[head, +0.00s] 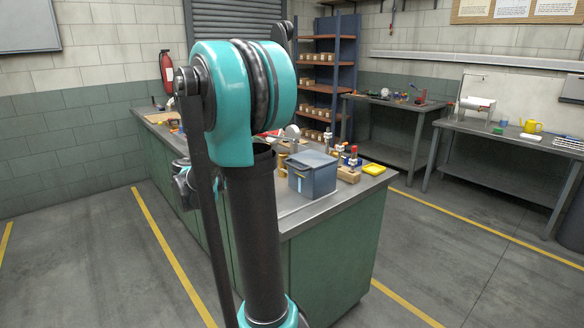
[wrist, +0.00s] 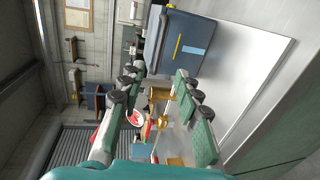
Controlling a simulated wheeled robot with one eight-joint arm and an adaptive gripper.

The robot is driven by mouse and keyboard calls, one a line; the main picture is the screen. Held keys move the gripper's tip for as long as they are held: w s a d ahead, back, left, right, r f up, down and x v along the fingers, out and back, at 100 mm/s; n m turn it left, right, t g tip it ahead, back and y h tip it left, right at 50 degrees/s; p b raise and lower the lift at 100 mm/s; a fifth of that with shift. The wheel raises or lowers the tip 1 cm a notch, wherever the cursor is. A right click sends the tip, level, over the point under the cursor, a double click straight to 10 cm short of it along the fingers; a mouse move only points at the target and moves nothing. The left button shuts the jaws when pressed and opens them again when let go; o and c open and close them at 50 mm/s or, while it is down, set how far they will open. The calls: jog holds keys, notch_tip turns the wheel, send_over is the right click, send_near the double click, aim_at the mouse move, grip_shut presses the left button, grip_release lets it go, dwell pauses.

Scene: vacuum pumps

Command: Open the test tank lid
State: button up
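The test tank (head: 311,180) is a blue-grey box near the front end of the green workbench. Its lid (head: 312,159) lies flat on top and looks closed. In the wrist view the tank (wrist: 192,45) appears turned on its side, beyond the fingertips, with a yellow strip and a pale label on it. My gripper (wrist: 160,73) is open and empty, its two fingers spread wide and pointing towards the tank, apart from it.
Small pumps and fittings (head: 349,162) and a yellow tray (head: 374,169) stand right of and behind the tank. In the wrist view a round gauge (wrist: 135,118) and brass parts lie between the fingers. The bench top (head: 292,222) is clear in front of the tank.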

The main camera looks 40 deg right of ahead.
aim_at(291, 166)
jog(key=x, duration=1.4)
grip_shut()
